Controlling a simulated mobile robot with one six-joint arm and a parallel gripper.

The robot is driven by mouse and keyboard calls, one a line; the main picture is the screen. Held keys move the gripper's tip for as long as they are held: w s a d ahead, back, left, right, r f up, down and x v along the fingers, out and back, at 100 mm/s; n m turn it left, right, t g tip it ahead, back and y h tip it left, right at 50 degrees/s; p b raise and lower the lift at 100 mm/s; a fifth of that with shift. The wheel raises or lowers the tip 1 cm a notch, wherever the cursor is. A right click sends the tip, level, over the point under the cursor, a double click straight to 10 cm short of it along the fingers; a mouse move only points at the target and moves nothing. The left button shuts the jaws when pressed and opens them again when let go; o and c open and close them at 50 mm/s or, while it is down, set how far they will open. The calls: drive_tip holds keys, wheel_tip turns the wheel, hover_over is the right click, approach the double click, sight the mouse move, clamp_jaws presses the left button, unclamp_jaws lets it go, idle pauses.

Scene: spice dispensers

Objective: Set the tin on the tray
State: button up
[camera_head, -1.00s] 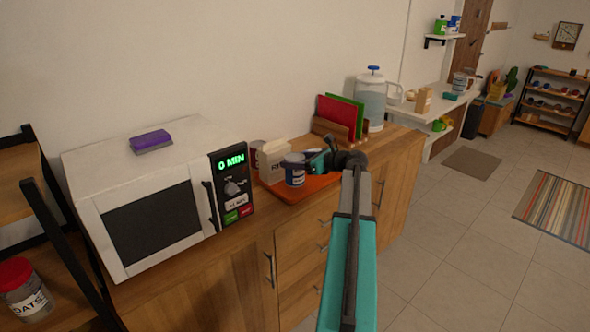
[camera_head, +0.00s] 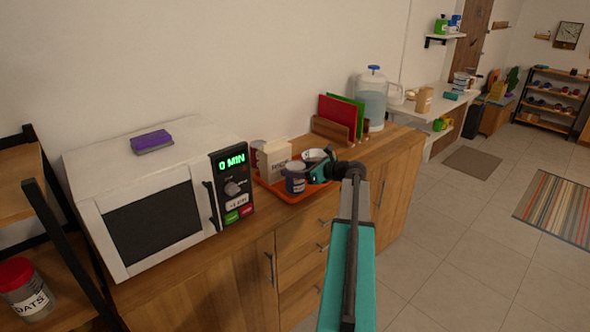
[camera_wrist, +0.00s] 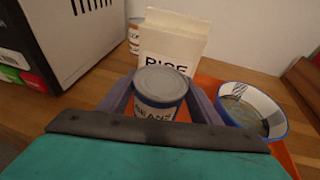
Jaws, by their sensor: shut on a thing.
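The tin (camera_head: 295,182) is a small can with a dark blue label and a grey lid. In the wrist view the tin (camera_wrist: 160,84) stands upright between the two fingers, and part of its label reads "EANS". My gripper (camera_wrist: 158,100) is shut on it. In the head view my gripper (camera_head: 310,173) reaches in from the right, low over the tray. The orange tray (camera_head: 278,189) lies on the wooden cabinet, right of the microwave. The tin is over the tray's front part; I cannot tell whether its base touches the tray.
A rice box (camera_head: 273,160) stands just behind the tin, with another can (camera_wrist: 134,36) behind it. A white and blue bowl (camera_wrist: 252,108) sits right of the tin. The microwave (camera_head: 150,205) is to the left. A rack with red and green boards (camera_head: 338,115) stands behind.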

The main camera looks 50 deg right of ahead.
drive_tip(key=o, duration=1.4)
drive_tip(key=shift+r, duration=0.1)
drive_tip(key=b+v, duration=0.1)
drive_tip(key=v, duration=1.1)
